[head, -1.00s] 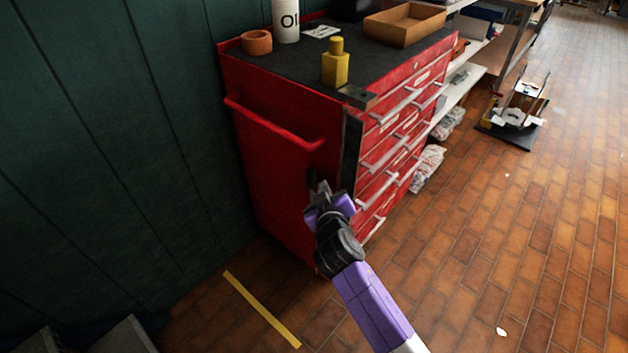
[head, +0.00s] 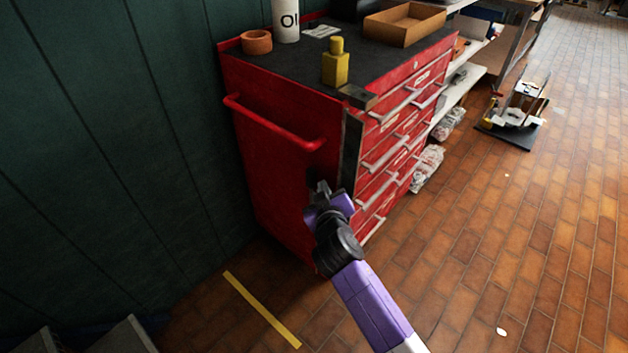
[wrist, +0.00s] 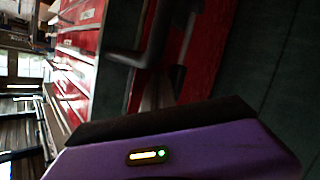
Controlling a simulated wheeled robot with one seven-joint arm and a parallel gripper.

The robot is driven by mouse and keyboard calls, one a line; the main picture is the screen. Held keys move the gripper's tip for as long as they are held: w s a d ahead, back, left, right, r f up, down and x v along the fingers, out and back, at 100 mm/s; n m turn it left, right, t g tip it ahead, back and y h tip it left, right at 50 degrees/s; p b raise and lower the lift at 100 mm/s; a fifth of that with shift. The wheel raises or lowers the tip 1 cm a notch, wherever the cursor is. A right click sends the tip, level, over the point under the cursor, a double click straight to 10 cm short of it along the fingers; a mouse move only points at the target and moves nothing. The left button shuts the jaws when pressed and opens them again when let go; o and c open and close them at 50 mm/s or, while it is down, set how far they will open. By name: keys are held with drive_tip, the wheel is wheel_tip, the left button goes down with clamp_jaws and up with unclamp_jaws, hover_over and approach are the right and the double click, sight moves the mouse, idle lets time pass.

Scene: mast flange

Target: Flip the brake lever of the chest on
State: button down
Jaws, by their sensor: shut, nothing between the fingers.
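The red chest (head: 275,165) stands against the green wall, with its side panel facing me and its drawers to the right. My gripper (head: 321,187) is shut and empty, low in front of the side panel near the front corner post. In the wrist view a dark bent bar (wrist: 150,45), possibly the brake lever, shows in front of the red panel. I cannot tell its setting or whether my fingers touch it. In the head view my gripper and a dark shadow hide most of that spot.
A red side handle (head: 275,127) sticks out above my gripper. On the chest top are a yellow bottle (head: 336,66), a white oil container (head: 286,20), an orange ring (head: 257,42) and a cardboard tray (head: 404,25). The tiled floor (head: 470,250) to the right is mostly clear.

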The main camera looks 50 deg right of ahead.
drive_tip(key=shift+w, duration=0.35)
